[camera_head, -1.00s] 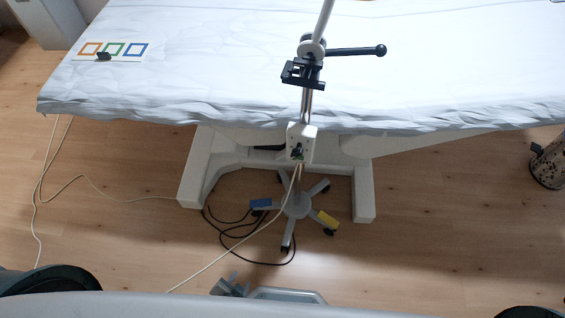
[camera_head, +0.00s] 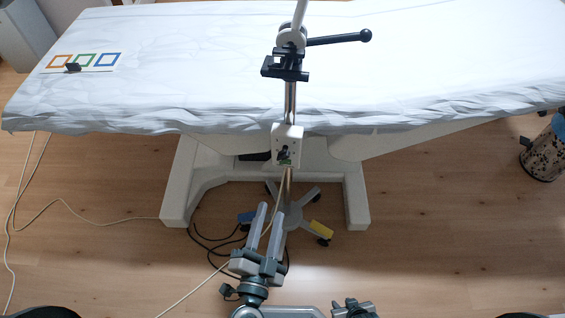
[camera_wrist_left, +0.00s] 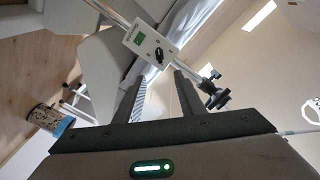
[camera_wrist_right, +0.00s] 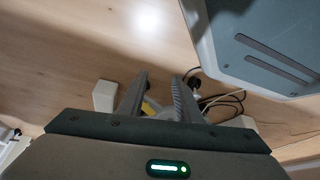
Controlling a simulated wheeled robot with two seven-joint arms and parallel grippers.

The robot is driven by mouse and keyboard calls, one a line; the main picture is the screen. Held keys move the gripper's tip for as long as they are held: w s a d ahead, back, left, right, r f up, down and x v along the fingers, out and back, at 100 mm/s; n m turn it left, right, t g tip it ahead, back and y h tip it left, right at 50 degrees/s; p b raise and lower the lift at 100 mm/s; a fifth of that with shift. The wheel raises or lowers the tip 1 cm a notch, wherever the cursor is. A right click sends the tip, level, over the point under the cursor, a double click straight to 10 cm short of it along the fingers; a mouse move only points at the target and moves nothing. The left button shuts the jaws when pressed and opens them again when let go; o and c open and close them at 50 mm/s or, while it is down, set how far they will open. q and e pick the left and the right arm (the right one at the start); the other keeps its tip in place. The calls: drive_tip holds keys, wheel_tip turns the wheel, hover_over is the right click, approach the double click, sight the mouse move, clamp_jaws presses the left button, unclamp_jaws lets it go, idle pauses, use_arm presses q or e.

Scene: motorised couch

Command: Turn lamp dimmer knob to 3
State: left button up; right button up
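The lamp dimmer is a white box (camera_head: 287,139) on the lamp's metal pole, in front of the couch edge. Its black knob (camera_head: 282,155) faces me, with a small green display just below it. In the left wrist view the box (camera_wrist_left: 149,46) shows the black knob (camera_wrist_left: 160,54) and green display (camera_wrist_left: 137,39); the digit is too small to read. My left gripper (camera_head: 270,210) is open and empty, below and in front of the box, apart from it. My right gripper (camera_wrist_right: 160,88) is open and empty, low and pointing toward the floor.
The couch (camera_head: 200,90) with a white sheet spans the back. A black handle (camera_head: 340,39) sticks out from the pole above the box. A pale cable (camera_head: 228,262) and dark cables lie near the wheeled stand foot (camera_head: 298,214). A speckled container (camera_head: 545,150) stands at right.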

sight(283, 159)
use_arm(q)
drive_tip(key=shift+w, duration=0.15)
